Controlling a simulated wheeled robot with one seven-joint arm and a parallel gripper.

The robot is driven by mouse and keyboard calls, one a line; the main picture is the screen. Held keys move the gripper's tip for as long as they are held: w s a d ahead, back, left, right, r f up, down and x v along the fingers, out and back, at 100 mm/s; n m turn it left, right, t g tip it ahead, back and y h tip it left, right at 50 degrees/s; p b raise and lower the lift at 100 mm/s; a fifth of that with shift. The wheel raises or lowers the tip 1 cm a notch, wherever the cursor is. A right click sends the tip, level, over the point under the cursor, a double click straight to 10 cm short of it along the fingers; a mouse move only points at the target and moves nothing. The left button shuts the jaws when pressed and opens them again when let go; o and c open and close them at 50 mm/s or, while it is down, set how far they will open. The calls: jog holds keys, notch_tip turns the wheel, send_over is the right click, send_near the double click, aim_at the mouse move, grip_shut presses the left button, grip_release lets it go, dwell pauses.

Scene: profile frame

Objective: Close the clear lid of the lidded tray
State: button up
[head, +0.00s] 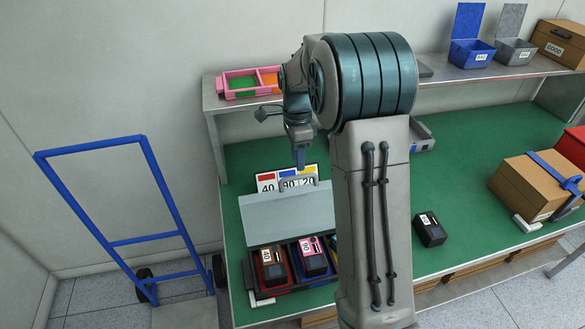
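The lidded tray (252,281) sits on the green bench top with labelled dark blocks in coloured compartments; its right part is hidden behind my arm. Its clear lid (285,214) stands open at the tray's back edge, tilted up, with a grey handle (298,183) on its top edge. My gripper (299,160) points down just above the handle, in front of a number card. It looks small and edge-on, so I cannot tell whether its fingers are open or touching the handle.
A number card (268,180) stands behind the lid. A dark labelled block (430,230) lies right of my arm, and a strapped cardboard box (535,185) farther right. A shelf (455,72) with bins runs along the back. A blue hand truck (150,242) stands left.

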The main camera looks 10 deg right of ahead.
jog(key=shift+s+f, duration=0.15)
jog(key=shift+f, duration=1)
jog(key=shift+s+f, duration=0.1)
jog(key=shift+f, duration=1)
jog(key=shift+c, duration=0.3)
